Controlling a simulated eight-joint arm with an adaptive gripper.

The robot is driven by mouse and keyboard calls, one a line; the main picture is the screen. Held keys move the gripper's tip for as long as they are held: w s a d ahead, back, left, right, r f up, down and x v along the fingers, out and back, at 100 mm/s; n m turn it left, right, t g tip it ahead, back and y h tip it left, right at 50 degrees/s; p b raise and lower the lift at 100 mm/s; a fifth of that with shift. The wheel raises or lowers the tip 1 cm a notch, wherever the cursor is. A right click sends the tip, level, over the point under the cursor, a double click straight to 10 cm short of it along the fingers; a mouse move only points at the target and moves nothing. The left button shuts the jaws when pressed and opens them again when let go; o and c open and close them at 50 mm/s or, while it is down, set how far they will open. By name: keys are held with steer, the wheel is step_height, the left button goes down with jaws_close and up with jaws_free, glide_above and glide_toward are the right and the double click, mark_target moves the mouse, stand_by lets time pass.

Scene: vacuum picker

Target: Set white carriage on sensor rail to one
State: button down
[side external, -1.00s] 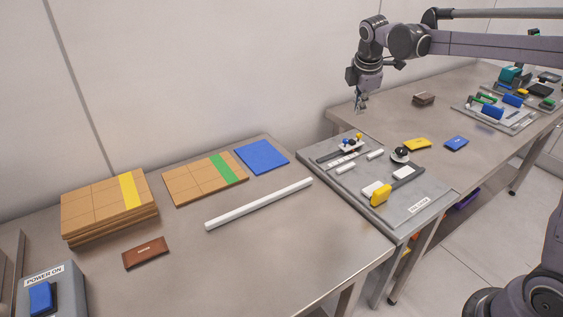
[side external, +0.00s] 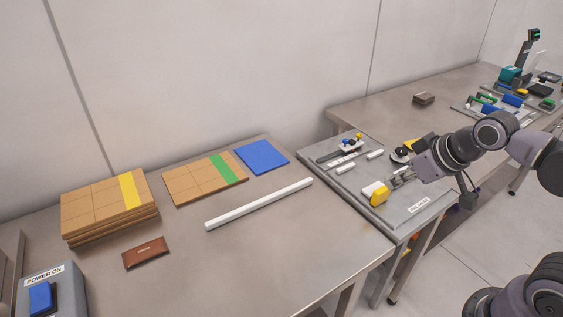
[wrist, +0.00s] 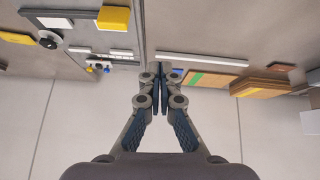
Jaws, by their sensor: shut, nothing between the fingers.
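A grey panel (side external: 425,203) carries two dark rails. At its back, a white carriage (side external: 351,146) with small coloured knobs sits on one rail beside a white marked strip (side external: 342,160). At the front, a white block with a yellow piece (side external: 380,196) sits on the other rail, which my gripper partly covers. I cannot tell which rail is the sensor rail. My gripper (side external: 395,181) is shut and empty, appearing just right of the yellow piece. In the wrist view its fingers (wrist: 161,76) are together, below and right of the yellow piece (wrist: 113,19). Contact is unclear.
A black round knob (side external: 400,154) and white bars (side external: 345,169) stand on the panel. A long white bar (side external: 260,204), boards (side external: 108,206) and a blue sheet (side external: 261,157) lie on the left table. A brown block (side external: 423,98) lies on the far table.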

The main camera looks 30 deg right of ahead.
steer(key=w+d+r+m+g+h, duration=0.1)
steer(key=w+d+r+m+g, duration=0.15)
steer(key=w+r+m, duration=0.45)
steer(key=m+g+h, duration=0.2)
steer(key=m+g, duration=0.2)
steer(key=m, duration=0.5)
glide_above(350, 140)
steer(key=s+a, duration=0.1)
steer(key=a, duration=0.3)
step_height(350, 140, down, 10)
steer(key=f, duration=0.1)
steer(key=shift+t, duration=0.25)
steer(key=x, duration=0.8)
steer(key=shift+d+f, duration=0.3)
steer(key=shift+d, duration=0.05)
steer(key=a, duration=1.1)
steer(key=shift+a, duration=0.1)
